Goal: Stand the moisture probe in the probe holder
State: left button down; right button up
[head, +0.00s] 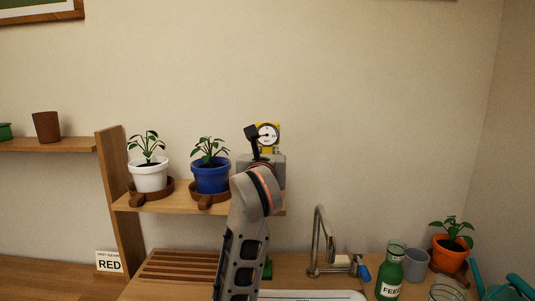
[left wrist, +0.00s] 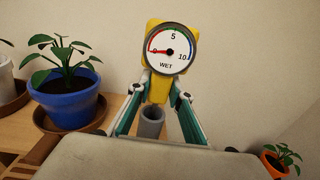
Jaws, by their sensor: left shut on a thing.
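The moisture probe has a yellow head and a round white dial marked WET. It shows in the head view (head: 268,134) above the shelf's right end and large in the left wrist view (left wrist: 157,93). My left gripper (left wrist: 163,88) is shut on its yellow body, dial facing the wrist camera. It also shows in the head view (head: 262,153). A grey tube (left wrist: 151,123), apparently the probe holder, stands below and beyond the fingers. In the head view my arm covers that spot. The probe's lower end is hidden, so I cannot tell whether it is in the tube. My right gripper is out of view.
A blue-potted plant (head: 211,178) and a white-potted plant (head: 150,177) stand in saucers on the wooden shelf (head: 150,204), left of my gripper. Below right are a tap (head: 318,242), a green FEED bottle (head: 391,272), a grey cup (head: 416,264) and an orange-potted plant (head: 450,253).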

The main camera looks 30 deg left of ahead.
pick_arm(q)
jog(key=c, duration=1.8)
grip_release()
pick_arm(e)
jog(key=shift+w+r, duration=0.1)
pick_arm(q)
jog(key=shift+o, duration=0.2)
jog(key=shift+s, duration=0.1)
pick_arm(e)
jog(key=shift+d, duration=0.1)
pick_arm(q)
jog(key=v, duration=1.2)
